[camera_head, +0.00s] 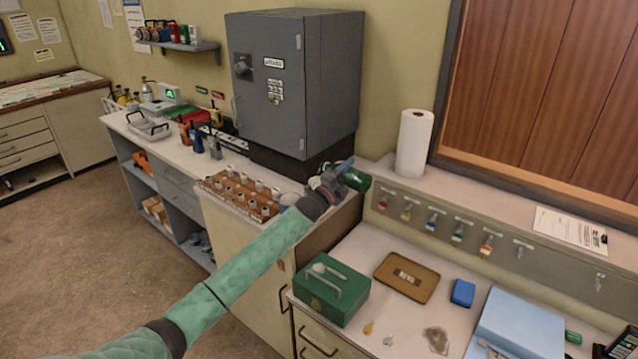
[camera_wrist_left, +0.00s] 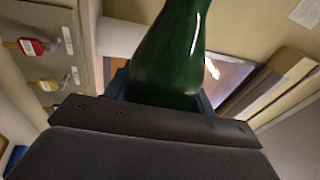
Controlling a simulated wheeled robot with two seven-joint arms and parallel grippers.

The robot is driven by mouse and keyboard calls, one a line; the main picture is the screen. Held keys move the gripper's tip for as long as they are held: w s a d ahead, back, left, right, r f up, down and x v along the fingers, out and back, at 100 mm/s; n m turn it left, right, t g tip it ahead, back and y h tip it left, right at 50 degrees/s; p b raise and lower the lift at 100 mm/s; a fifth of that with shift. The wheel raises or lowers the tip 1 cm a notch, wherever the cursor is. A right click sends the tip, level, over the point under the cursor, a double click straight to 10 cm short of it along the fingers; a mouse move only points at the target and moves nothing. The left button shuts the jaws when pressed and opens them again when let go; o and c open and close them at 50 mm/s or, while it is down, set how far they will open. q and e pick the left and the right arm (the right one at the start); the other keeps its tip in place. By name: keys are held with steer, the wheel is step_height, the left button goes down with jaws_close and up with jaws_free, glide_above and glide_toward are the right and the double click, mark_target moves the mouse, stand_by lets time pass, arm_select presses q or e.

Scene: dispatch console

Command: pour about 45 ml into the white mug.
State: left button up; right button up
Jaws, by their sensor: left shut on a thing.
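My left gripper (camera_head: 335,183) is shut on a green bottle (camera_head: 356,180) above the far end of the counter, in front of the grey safe. The bottle also shows in the left wrist view (camera_wrist_left: 170,55), where its glossy green body rises between the fingers. In the head view the bottle lies strongly tilted, and its mouth is hard to make out. A pale, rounded thing (camera_head: 288,200) sits just left of my gripper, partly hidden by it; it may be the white mug, but I cannot tell for certain. My right gripper is not in view.
A grey safe (camera_head: 290,80) stands behind the gripper. A brown rack with several small items (camera_head: 240,195) is to the left. A paper towel roll (camera_head: 413,143) stands on the ledge to the right. A green box (camera_head: 331,290) and brown tray (camera_head: 407,278) are on the lower desk.

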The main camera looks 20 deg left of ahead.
arm_select(q)
steer(key=shift+s+d, duration=0.2)
steer(key=shift+d, duration=0.1)
steer(key=shift+d+r, duration=0.15)
steer(key=shift+d, duration=0.05)
stand_by(0.5)
stand_by(0.4)
steer(key=shift+n, duration=0.3)
